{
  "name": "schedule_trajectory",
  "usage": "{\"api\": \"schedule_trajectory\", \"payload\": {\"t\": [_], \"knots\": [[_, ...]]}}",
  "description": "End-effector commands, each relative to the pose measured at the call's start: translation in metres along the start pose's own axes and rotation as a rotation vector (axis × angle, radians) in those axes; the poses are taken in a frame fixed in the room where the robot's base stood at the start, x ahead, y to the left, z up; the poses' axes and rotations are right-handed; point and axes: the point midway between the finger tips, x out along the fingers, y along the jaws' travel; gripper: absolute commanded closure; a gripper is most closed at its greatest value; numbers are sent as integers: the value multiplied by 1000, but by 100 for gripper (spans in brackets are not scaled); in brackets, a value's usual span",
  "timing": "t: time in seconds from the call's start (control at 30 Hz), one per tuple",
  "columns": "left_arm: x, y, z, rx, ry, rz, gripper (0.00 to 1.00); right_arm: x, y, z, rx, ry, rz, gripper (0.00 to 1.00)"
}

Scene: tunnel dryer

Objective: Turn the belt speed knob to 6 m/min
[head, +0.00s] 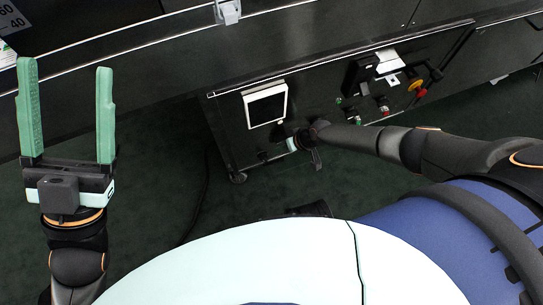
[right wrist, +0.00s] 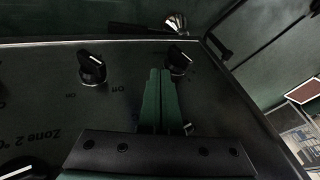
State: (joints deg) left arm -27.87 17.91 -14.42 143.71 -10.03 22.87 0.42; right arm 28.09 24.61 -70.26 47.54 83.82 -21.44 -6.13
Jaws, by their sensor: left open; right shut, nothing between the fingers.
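In the right wrist view a black knob with a pale pointer mark (right wrist: 178,60) stands at the panel's far corner. A second similar knob (right wrist: 91,68) is to its left. I cannot read which one is the belt speed knob, nor any speed scale. My right gripper (right wrist: 160,73) is shut and empty, its green fingertips close beside the corner knob; I cannot tell whether they touch. In the head view my right gripper (head: 290,144) is by the dark cabinet front, mostly hidden by its own arm. My left gripper (head: 66,66) is open and empty at the far left.
The dark control panel (right wrist: 40,100) carries "Zone 2 °C" lettering. In the head view the cabinet has a white-framed screen (head: 265,106), and a red and yellow button (head: 417,88) sits to the right.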

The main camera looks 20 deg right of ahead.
Motion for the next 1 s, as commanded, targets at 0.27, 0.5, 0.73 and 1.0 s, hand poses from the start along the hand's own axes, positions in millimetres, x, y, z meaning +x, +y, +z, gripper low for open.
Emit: {"api": "schedule_trajectory", "payload": {"t": [0.27, 0.5, 0.73, 1.0], "knots": [[2, -1, -3, 2, 4, 0, 25, 17, -25, 3, -3, 0, -3, 100], [2, -1, -3, 3, 4, 0, 25, 18, -26, 4, -1, 0, -3, 100], [2, -1, -3, 4, 4, 0, 25, 18, -26, 3, -2, 0, -2, 100], [5, -2, -6, 2, 4, -1, 25, 14, -19, 3, -10, -1, 19, 100]]}}
